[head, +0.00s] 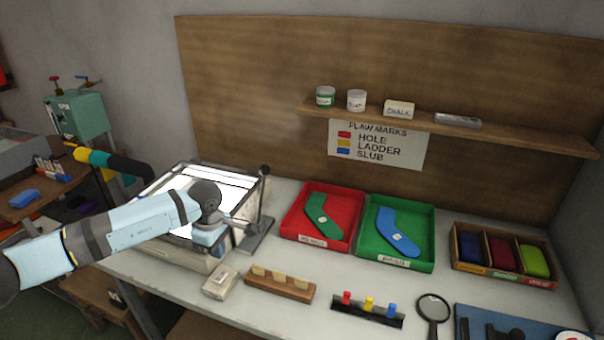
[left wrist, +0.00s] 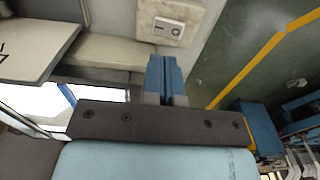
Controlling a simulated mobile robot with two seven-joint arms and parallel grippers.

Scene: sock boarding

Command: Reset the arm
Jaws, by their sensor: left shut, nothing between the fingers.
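My left arm reaches in from the left in the head view, and its wrist and gripper (head: 208,232) are at the front right part of the light box (head: 185,258). I cannot tell whether they touch it. In the left wrist view the blue fingers of my left gripper (left wrist: 166,66) are together with nothing between them. The arm hides part of the lit top of the box. My right gripper is not in view.
A red tray (head: 330,202) with a green sock and a green tray (head: 415,262) with a blue sock stand right of the box. A wooden block (head: 280,286), a peg strip (head: 367,314) and a magnifier (head: 433,308) lie in front. A shelf (head: 500,138) crosses the back board.

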